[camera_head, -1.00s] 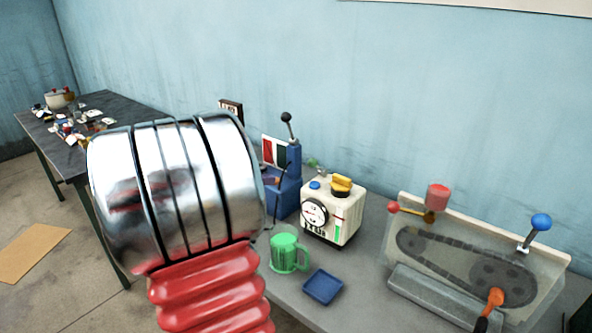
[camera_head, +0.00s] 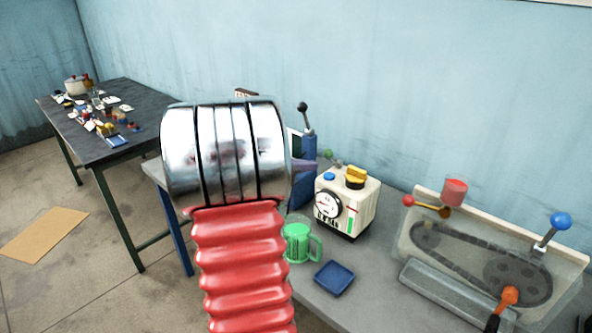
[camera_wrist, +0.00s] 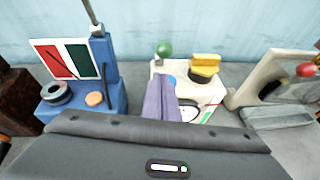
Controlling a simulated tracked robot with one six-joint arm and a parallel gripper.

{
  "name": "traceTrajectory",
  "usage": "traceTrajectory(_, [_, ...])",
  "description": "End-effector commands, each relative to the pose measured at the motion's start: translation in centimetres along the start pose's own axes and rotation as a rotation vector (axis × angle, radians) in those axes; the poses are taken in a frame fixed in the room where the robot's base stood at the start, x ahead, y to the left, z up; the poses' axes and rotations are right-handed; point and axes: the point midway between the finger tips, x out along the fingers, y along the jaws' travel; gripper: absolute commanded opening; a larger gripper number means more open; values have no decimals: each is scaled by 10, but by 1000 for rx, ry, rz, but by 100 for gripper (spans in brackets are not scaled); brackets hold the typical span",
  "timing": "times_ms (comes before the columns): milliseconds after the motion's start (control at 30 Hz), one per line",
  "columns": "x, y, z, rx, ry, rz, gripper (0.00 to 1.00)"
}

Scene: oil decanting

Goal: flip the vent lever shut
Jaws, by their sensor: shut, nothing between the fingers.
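The white oil can (camera_head: 362,208) stands on the grey bench, with a dial on its front, a yellow cap (camera_head: 356,177) and a blue button (camera_head: 329,176) on top. A small green ball (camera_head: 328,154), possibly the vent lever's knob, shows behind its left top corner. In the wrist view the green ball (camera_wrist: 165,47) stands up at the can's back left. My gripper (camera_wrist: 162,82) has purple fingers, shut and empty, pointing at the can's left part and covering some of it. The ball lies just beyond the fingertips; I cannot tell the gap. In the head view my arm hides most of the gripper.
A blue stand (camera_wrist: 80,98) with a tall lever is left of the can. A green mug (camera_head: 297,243) and blue tray (camera_head: 334,278) sit in front. A belt machine (camera_head: 480,262) with coloured levers is at right. A dark cluttered table (camera_head: 150,120) stands back left.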

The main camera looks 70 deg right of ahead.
Motion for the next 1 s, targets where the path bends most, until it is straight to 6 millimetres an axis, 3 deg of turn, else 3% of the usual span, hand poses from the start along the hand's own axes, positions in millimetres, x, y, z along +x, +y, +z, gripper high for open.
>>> traceTrajectory(300, [18, 0, 20, 0, 0, 1, 0])
traceTrajectory(1000, [13, 8, 22, -8, 32, 12, 0])
